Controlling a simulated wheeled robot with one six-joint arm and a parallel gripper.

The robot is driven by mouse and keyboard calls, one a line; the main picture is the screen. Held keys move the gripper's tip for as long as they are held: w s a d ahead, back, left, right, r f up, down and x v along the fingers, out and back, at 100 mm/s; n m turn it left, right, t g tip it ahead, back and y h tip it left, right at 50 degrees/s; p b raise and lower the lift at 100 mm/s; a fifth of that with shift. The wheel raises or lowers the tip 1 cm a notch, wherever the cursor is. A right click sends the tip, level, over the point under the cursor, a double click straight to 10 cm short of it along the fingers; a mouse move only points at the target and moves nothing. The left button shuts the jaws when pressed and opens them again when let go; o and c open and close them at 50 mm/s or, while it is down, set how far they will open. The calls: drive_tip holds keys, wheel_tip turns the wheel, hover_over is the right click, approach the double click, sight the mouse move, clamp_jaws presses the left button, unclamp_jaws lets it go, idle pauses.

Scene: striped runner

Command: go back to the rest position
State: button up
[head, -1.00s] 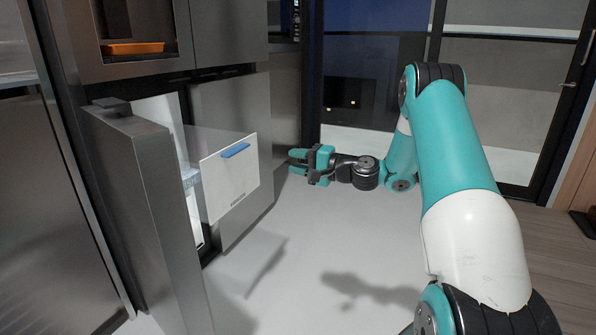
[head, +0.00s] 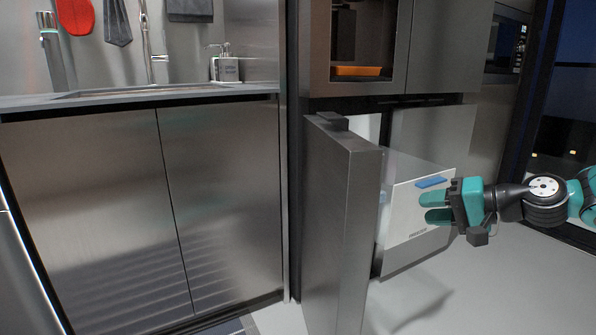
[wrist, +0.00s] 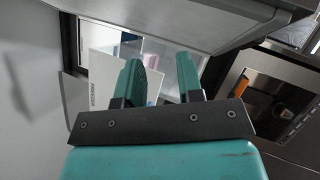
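My gripper (head: 437,207) is at the right of the head view, in front of the pulled-out freezer drawer (head: 408,222) with a blue handle tab (head: 431,182). Its two teal fingers point left and stand apart with nothing between them. In the wrist view my gripper (wrist: 160,75) also shows its fingers apart and empty, with the white drawer front (wrist: 103,85) beyond them. I cannot tell whether the gripper touches the drawer.
The steel freezer door (head: 338,215) stands open just left of the drawer. Steel cabinets (head: 150,200) under a sink counter (head: 130,97) fill the left. An orange tray (head: 358,71) sits in a niche above. Grey floor (head: 490,290) is clear at the lower right.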

drive_tip(key=s+a+r+n+g+h, duration=0.25)
drive_tip(key=s+a+n+g, duration=0.4)
drive_tip(key=s+a, duration=0.75)
drive_tip(key=s+d+f+n+g+h, duration=0.15)
drive_tip(key=s+n+h, duration=0.3)
drive_tip(key=s, duration=1.25)
wheel_tip(320, 180, up, 38)
drive_tip(key=w+p, duration=0.1)
drive_tip(key=p, duration=3.7)
